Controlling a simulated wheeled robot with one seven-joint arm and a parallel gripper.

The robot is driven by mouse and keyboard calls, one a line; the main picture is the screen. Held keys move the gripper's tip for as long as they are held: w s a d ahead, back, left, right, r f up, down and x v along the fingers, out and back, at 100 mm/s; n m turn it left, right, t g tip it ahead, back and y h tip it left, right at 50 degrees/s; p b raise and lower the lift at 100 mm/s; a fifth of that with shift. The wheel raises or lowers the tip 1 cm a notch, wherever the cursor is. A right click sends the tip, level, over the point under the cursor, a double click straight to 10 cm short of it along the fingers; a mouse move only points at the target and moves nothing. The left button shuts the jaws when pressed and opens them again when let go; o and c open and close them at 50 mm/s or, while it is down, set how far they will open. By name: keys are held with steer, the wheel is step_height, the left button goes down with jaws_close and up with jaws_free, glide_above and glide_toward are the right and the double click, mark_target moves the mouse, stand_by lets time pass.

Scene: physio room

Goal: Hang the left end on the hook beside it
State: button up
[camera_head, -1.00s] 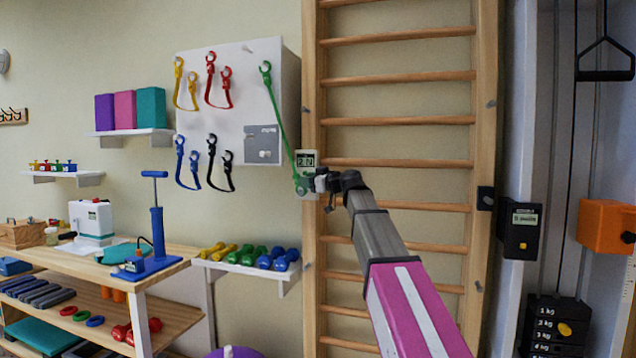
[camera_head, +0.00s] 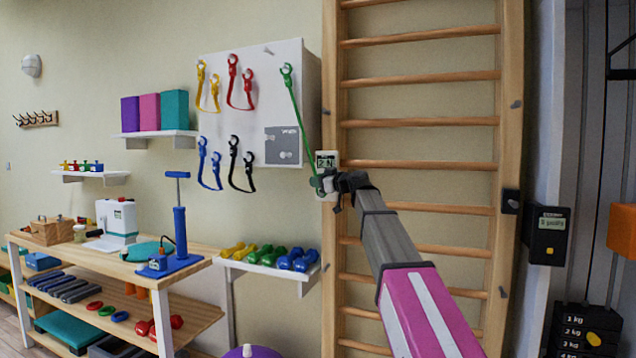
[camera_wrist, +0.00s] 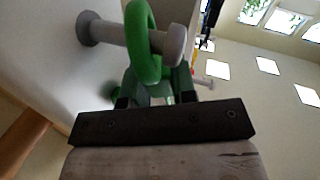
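A green band (camera_head: 298,118) runs from its upper clip (camera_head: 287,72), at the top right of the white board (camera_head: 228,112), down to its lower end at my gripper (camera_head: 335,183). In the wrist view the gripper appears shut on the green clip (camera_wrist: 160,88). The clip's green ring (camera_wrist: 143,40) crosses a grey peg (camera_wrist: 108,32) and appears to be around it. The ring's far side is partly hidden.
Yellow, red, blue and black bands hang on the board. Wall bars (camera_head: 420,122) stand right behind my arm. A shelf with dumbbells (camera_head: 265,272) is below the board, and a bench (camera_head: 195,268) with a blue pump (camera_head: 180,235) stands at left. A weight machine is at right.

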steer(key=shift+s+d+f, duration=0.15)
steer(key=shift+d+f, duration=0.1)
steer(key=shift+f, duration=0.15)
jaws_close()
stand_by(0.6)
steer(key=shift+s, duration=0.2)
steer(key=shift+s+a, duration=0.25)
steer(key=shift+s, duration=0.4)
steer(key=shift+s+a, duration=0.25)
steer(key=shift+s, duration=0.35)
steer(key=shift+s+a, duration=0.25)
steer(key=shift+s, duration=0.4)
steer(key=s+a, duration=0.3)
steer(key=s, duration=0.6)
steer(key=shift+a, duration=0.15)
stand_by(0.4)
